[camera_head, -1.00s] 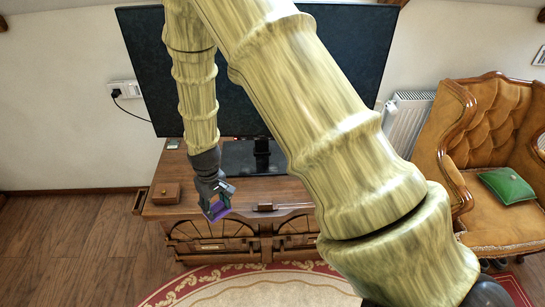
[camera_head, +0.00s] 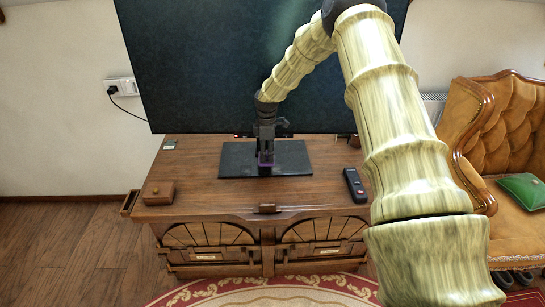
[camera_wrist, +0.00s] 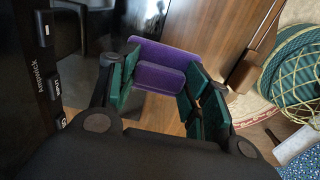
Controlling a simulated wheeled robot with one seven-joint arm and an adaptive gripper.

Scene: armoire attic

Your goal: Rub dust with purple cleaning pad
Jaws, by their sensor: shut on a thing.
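The purple cleaning pad (camera_wrist: 166,54) is held between the green-lined fingers of my gripper (camera_wrist: 160,90) in the wrist view. In the head view my gripper (camera_head: 265,150) points down over the black TV stand base (camera_head: 295,160), in front of the screen's lower edge. Only a small bit of purple pad (camera_head: 264,157) shows there, partly hidden by the fingers. I cannot tell whether the pad touches the base. I cannot make out any dust.
The base stands on a wooden cabinet (camera_head: 200,200). A small wooden box (camera_head: 159,193) is at left and a black remote (camera_head: 355,185) at right. The TV (camera_head: 210,70) rises behind. An armchair (camera_head: 500,150) stands right. The cabinet's front middle is clear.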

